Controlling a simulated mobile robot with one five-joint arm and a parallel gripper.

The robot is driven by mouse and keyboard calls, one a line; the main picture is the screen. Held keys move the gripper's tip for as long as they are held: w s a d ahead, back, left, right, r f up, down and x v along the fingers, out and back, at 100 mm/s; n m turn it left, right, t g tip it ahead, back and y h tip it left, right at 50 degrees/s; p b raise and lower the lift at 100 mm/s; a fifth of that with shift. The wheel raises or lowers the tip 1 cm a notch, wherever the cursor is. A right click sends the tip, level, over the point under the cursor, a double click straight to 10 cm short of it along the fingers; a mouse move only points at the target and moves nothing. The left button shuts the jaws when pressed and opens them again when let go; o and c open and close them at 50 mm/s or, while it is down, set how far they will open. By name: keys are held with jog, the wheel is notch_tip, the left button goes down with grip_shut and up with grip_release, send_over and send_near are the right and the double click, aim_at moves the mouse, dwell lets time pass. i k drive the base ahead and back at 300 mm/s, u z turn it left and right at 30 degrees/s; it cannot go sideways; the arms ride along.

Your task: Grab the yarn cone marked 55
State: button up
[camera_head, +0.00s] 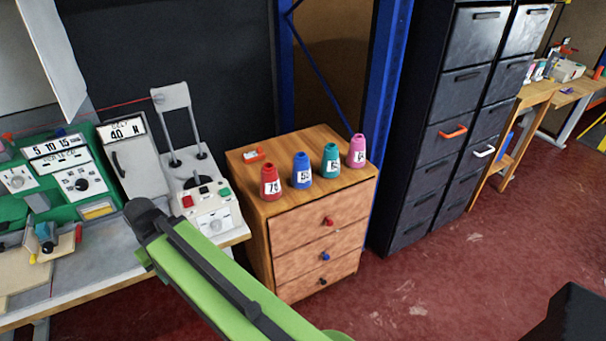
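Four coloured yarn cones stand upright in a row on top of a wooden drawer cabinet (285,210): a red cone (270,183), a blue cone (302,171), a teal cone (330,161) and a pink cone (357,151). Each has a white label with dark figures. The blue cone's label seems to start with 5, and the red one's with 7; the figures are too small to read surely. My green arm reaches from the bottom middle up to the left, in front of the bench and left of the cabinet. No gripper fingers show.
A small red-and-white item (254,155) lies at the cabinet top's back left. A workbench (105,285) with machines and controls stands left. Tall dark drawers (442,150) stand right of the cabinet. Red floor (440,275) is clear in front of them.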

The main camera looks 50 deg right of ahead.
aim_at(301, 179)
jog(key=z, duration=0.1)
jog(key=k, duration=0.3)
jog(key=u, duration=0.7)
jog(key=i, duration=0.55)
jog(key=z, duration=2.3)
